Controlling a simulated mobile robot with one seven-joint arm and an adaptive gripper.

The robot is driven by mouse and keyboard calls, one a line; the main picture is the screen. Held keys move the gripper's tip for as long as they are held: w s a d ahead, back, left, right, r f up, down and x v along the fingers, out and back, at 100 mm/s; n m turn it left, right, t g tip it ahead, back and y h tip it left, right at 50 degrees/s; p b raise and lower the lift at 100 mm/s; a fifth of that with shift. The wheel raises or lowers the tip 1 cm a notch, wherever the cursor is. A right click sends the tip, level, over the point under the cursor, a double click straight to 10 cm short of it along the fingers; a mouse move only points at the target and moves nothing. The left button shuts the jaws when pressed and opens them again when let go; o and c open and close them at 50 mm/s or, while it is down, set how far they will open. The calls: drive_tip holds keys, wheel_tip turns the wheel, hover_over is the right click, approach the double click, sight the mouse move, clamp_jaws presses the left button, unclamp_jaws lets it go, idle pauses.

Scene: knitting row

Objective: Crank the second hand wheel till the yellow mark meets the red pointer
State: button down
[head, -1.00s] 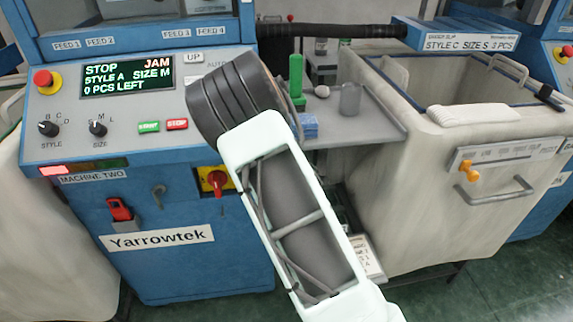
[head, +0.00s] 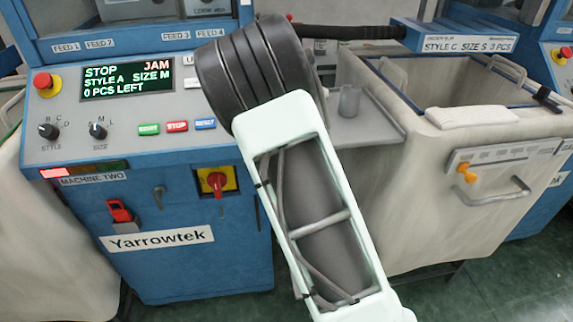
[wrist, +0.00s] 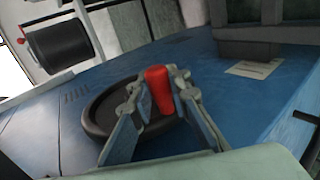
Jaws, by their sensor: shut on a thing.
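In the wrist view a black hand wheel (wrist: 98,108) lies on a blue machine surface, with a red crank handle (wrist: 158,92) standing on it near its right side. My gripper (wrist: 157,80) is shut on the red handle, one finger on each side. The fingers cover part of the wheel. I see neither a yellow mark nor a red pointer. In the head view my arm hides the gripper and the wheel. The machine two screen (head: 128,82) reads STOP, JAM, style A, size M, 0 pcs left.
The machine's front has a red emergency button (head: 43,82), a row of buttons and a red switch on a yellow plate (head: 217,181). A grey shelf (head: 378,122) with a grey cup (head: 349,100) and a pale bin (head: 400,180) stand to the right. A black cylinder (wrist: 58,48) shows in the wrist view.

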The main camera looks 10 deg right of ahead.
drive_tip(key=shift+r, duration=0.15)
idle(0.3)
drive_tip(key=c, duration=1.8)
unclamp_jaws()
drive_tip(key=shift+r, duration=0.1)
